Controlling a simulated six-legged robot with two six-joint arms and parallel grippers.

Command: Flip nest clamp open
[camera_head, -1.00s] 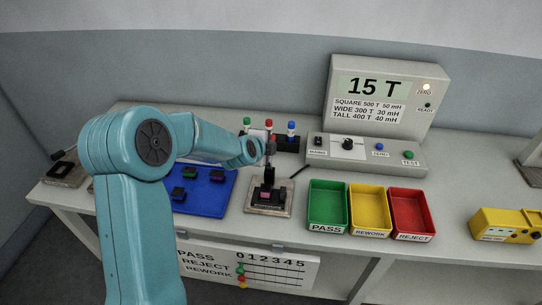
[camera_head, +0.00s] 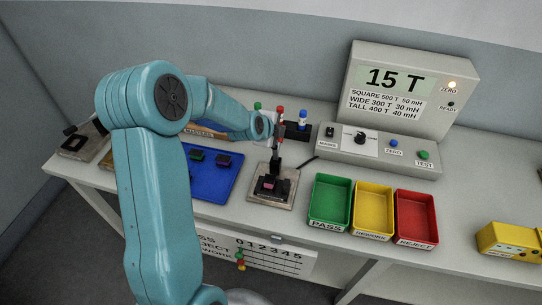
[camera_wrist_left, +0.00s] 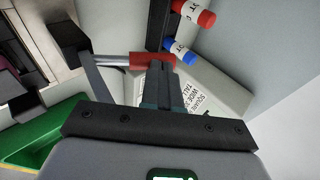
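The nest (camera_head: 270,188) is a dark fixture on a pale base plate near the bench front, with a small pink-topped part in it. Its clamp lever (camera_head: 277,152) stands roughly upright over it. In the left wrist view the clamp's red handle (camera_wrist_left: 138,60) lies across the fingertips, with its metal arm (camera_wrist_left: 98,80) running off beside it. My left gripper (camera_head: 272,122) is at the top of the lever. In the wrist view its fingers (camera_wrist_left: 160,75) are close together at the handle; whether they grip it or only press on it is unclear. My right gripper is out of view.
Green (camera_head: 330,203), yellow (camera_head: 373,211) and red (camera_head: 416,220) bins stand right of the nest. The meter (camera_head: 400,95) is behind them. Capped green, red and blue cylinders (camera_head: 303,119) stand behind the lever. A blue tray (camera_head: 209,178) with dark parts lies left.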

